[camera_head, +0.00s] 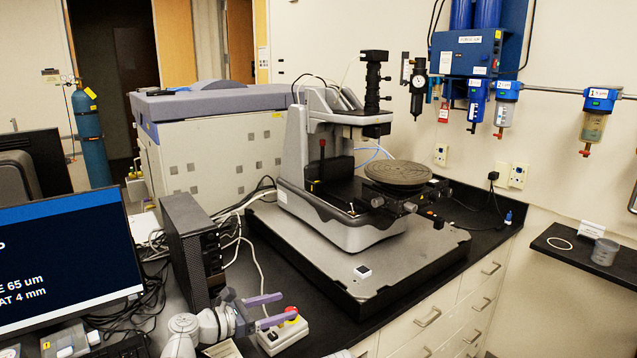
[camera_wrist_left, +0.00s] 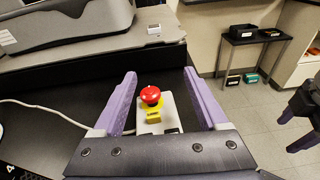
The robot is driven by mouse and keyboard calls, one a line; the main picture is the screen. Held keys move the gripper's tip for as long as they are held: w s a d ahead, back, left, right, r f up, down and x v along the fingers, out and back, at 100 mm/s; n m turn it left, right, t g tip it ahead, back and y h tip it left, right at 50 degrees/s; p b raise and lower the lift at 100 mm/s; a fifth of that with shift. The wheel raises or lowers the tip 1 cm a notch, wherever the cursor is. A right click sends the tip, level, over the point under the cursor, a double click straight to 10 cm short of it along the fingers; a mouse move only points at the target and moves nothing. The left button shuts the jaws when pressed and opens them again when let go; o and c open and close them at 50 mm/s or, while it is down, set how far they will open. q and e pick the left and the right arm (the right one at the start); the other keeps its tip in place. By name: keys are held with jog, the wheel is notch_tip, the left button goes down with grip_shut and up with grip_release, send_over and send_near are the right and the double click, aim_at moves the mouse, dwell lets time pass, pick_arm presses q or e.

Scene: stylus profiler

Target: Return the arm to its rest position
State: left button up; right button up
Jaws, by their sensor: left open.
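My left gripper (camera_head: 288,305) is at the bottom of the head view, its two purple fingers apart and empty. In the left wrist view the fingers (camera_wrist_left: 160,74) stand on either side of a control box (camera_wrist_left: 168,110) with a red push button (camera_wrist_left: 150,95) and a yellow collar. The red button also shows in the head view (camera_head: 291,312), close to the fingertips. I cannot tell whether the fingers touch the box. My right gripper (camera_wrist_left: 296,128) shows partly at the right edge of the left wrist view, its purple fingers apart; it is not clearly seen in the head view.
The stylus profiler (camera_head: 345,170) stands on a grey slab (camera_head: 420,258) behind the button box. A black computer tower (camera_head: 190,245) and a monitor (camera_head: 65,260) are left of my left gripper. Cables (camera_head: 240,235) lie between tower and profiler. Drawers (camera_head: 430,318) line the bench front.

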pick_arm(q)
jog(key=shift+s+d+f+m+g, duration=0.2)
jog(key=shift+d+f+m+g, duration=0.15)
jog(key=shift+d, duration=0.25)
jog(key=shift+s+d+f+m+g, duration=0.15)
jog(key=shift+d+f+m+g, duration=0.1)
jog(key=shift+d+f+m, duration=0.3)
jog(key=s+d+f+m+g+y, duration=0.1)
jog(key=s+d+f+m, duration=0.1)
jog(key=s+d+f+m+g, duration=0.2)
jog(key=m, duration=0.1)
jog(key=shift+s+d+f+y, duration=0.1)
jog(key=shift+f+y, duration=0.05)
jog(key=shift+y, duration=0.25)
jog(key=s+d+f+m+g+y+p, duration=0.1)
jog(key=s+d+f+m+g+y, duration=0.1)
jog(key=s+f+m+g+y, duration=0.7)
jog(key=s+a+f+m+t+y, duration=0.1)
jog(key=s+a+m+t+y, duration=0.2)
jog(key=s+m, duration=0.4)
jog(key=shift+a+f+m+t+y, duration=0.2)
jog(key=shift+a+m+t+y, duration=0.35)
jog(key=shift+m, duration=2.15)
jog(key=shift+a, duration=0.15)
